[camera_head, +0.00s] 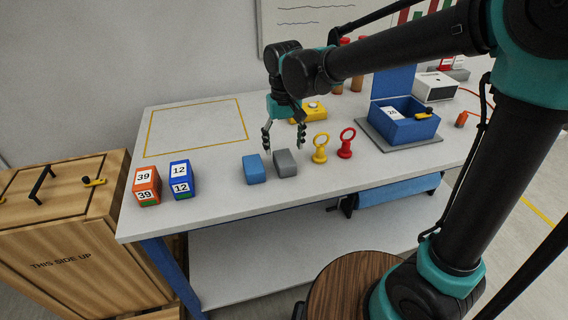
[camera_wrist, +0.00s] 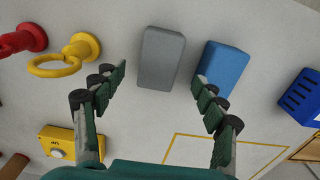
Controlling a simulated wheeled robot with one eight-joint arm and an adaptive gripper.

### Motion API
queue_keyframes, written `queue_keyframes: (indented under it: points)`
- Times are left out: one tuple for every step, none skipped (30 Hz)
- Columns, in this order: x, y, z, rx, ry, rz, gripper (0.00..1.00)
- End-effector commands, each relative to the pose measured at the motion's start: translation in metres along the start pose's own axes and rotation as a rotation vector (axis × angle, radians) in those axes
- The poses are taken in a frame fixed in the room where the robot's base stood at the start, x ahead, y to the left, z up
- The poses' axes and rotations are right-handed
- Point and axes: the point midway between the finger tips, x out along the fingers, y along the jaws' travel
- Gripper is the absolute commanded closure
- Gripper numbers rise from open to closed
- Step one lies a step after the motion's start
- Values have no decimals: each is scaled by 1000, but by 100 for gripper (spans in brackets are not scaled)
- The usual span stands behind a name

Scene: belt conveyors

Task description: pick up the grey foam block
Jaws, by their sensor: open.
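The grey foam block (camera_head: 286,163) lies on the white table, just right of a blue block (camera_head: 253,169), with a narrow gap between them. In the wrist view the grey block (camera_wrist: 161,58) is upper middle, beyond the fingertips, and the blue block (camera_wrist: 222,69) is to its right. My gripper (camera_head: 283,144) is open and empty, pointing down above the table behind the blocks. In the wrist view my gripper's fingers (camera_wrist: 160,80) are spread wide, the right one close to or overlapping the blue block's near edge. The grey block is fully visible.
A yellow ring post (camera_head: 320,148) and a red one (camera_head: 346,143) stand right of the grey block. A yellow box (camera_head: 308,112) sits behind my gripper. Orange (camera_head: 147,185) and blue (camera_head: 181,179) numbered boxes are left. The table's yellow-outlined area (camera_head: 196,126) is empty.

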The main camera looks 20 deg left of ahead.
Motion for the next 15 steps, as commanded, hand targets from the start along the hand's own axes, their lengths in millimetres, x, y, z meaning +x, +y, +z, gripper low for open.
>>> queue_keyframes:
  points:
    - [5, 0, 0, 0, 0, 0, 28]
    - [7, 0, 0, 0, 0, 0, 28]
    - [9, 0, 0, 0, 0, 0, 28]
    - [10, 0, 0, 0, 0, 0, 28]
    - [11, 0, 0, 0, 0, 0, 28]
    - [14, 0, 0, 0, 0, 0, 28]
    - [16, 0, 0, 0, 0, 0, 28]
    - [19, 0, 0, 0, 0, 0, 28]
    - [24, 0, 0, 0, 0, 0, 28]
    - [29, 0, 1, 0, 0, 0, 28]
    - [34, 0, 1, 0, 0, 0, 28]
    - [40, 0, 1, 0, 0, 0, 28]
    - [44, 0, 1, 1, 0, 0, 28]
    - [48, 0, 1, 1, 0, 0, 28]
    - [52, 0, 1, 1, 0, 0, 28]
